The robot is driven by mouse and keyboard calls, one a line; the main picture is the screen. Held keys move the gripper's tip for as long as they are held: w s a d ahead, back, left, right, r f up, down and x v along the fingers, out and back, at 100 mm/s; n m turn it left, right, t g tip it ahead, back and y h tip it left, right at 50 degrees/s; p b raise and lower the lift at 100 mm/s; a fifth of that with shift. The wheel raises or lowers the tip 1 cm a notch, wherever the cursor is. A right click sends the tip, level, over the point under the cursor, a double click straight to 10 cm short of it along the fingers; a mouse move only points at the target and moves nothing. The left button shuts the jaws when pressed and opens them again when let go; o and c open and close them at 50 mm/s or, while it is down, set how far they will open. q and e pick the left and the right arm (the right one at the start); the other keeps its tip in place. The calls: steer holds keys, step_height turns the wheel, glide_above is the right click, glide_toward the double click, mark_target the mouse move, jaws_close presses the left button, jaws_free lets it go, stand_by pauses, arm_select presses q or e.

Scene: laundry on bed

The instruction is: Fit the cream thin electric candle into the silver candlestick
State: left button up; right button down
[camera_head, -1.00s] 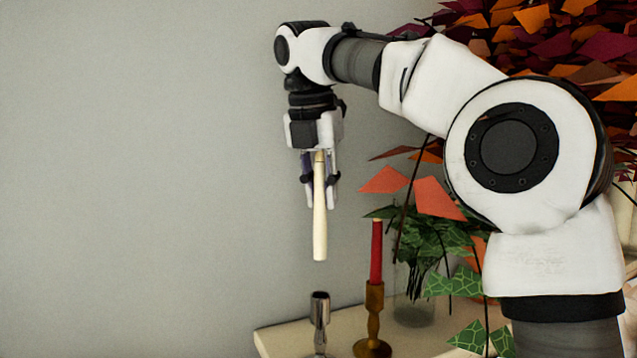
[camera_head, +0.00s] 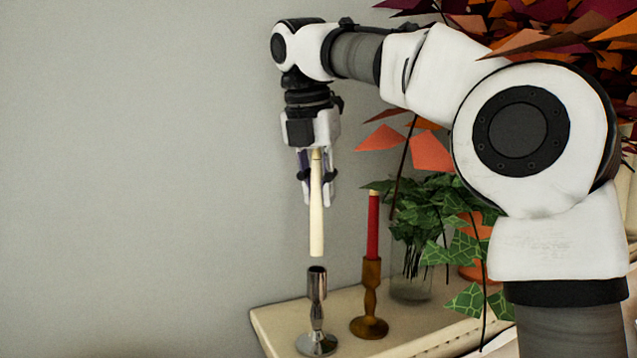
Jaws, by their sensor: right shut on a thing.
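The cream thin candle (camera_head: 316,220) hangs upright from my right gripper (camera_head: 317,190), which is shut on its upper part. The silver candlestick (camera_head: 316,312) stands upright on a pale shelf, with its cup empty. The candle's lower end is a little above the cup, nearly in line with it in this view, with a small gap between them. How they line up in depth I cannot tell. My left gripper is not in view.
The pale shelf (camera_head: 283,320) carries a brass candlestick (camera_head: 370,300) with a red candle (camera_head: 373,225), close to the right of the silver one. Behind stand a glass vase (camera_head: 411,288) with green leaves and an orange pot (camera_head: 473,272). The grey wall at left is bare.

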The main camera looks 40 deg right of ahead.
mark_target(318, 228)
steer(key=shift+a+f, duration=0.1)
steer(key=shift+f, duration=0.6)
steer(key=shift+w+d+f, duration=0.1)
steer(key=shift+w+d, duration=0.15)
steer(key=shift+d, duration=0.05)
steer(key=shift+s+a, duration=0.2)
steer(key=shift+s, duration=0.05)
steer(key=shift+w+d, duration=0.15)
steer(key=shift+w, duration=0.05)
steer(key=shift+s, duration=0.15)
stand_by(0.3)
steer(key=shift+b, duration=0.35)
steer(key=shift+f+b, duration=0.35)
steer(key=shift+f, duration=0.05)
steer(key=shift+f+b, duration=2.05)
